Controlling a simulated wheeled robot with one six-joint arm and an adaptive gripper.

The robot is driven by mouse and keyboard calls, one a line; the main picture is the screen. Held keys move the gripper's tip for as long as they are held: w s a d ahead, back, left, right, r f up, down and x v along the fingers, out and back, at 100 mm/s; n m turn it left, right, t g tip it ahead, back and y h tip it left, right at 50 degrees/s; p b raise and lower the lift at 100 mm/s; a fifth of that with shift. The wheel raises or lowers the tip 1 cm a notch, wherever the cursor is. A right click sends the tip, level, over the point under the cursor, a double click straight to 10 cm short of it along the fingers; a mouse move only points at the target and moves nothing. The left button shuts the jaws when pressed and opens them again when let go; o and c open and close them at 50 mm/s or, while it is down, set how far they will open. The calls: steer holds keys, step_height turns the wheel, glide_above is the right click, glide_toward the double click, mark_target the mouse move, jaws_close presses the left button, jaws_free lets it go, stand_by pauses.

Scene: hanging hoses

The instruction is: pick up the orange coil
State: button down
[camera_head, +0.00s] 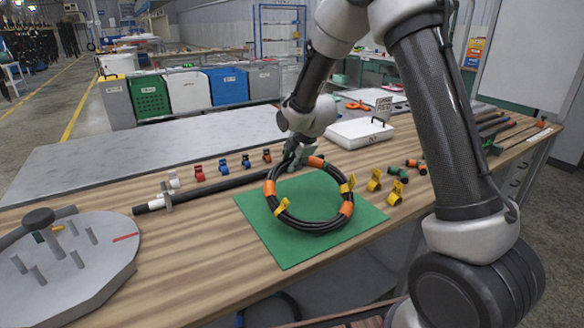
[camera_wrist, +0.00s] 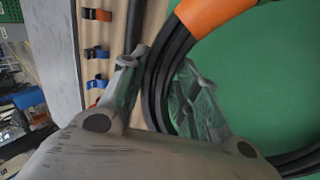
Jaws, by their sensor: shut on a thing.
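The orange coil (camera_head: 284,218) is a ring of black hose with orange bands and yellow tags. In the head view it is over the green mat (camera_head: 262,240) on the wooden bench, tilted, with its far side higher. My gripper (camera_head: 297,153) is at the coil's far left edge. In the wrist view the black hose bundle of the coil (camera_wrist: 160,75) passes between the two fingers of my gripper (camera_wrist: 165,95), which are closed around it. An orange band is just above the fingers there. The lower part of the bundle is partly hidden by my gripper.
A black rod (camera_head: 215,187) lies left of the coil, with small red, blue and orange clips behind it. Yellow clips (camera_head: 374,180) stand to the right. A grey pegged plate (camera_head: 70,262) is at the front left. A white case (camera_head: 360,132) sits behind.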

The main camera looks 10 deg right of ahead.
steer(key=s+r+t, duration=0.2)
steer(key=r, duration=0.5)
steer(key=s+d+r+t+y, duration=0.1)
steer(key=s+r+t, duration=0.1)
steer(key=r, duration=0.5)
steer(key=shift+s+d+r, duration=0.15)
steer(key=shift+s+d, duration=0.15)
steer(key=shift+s, duration=0.45)
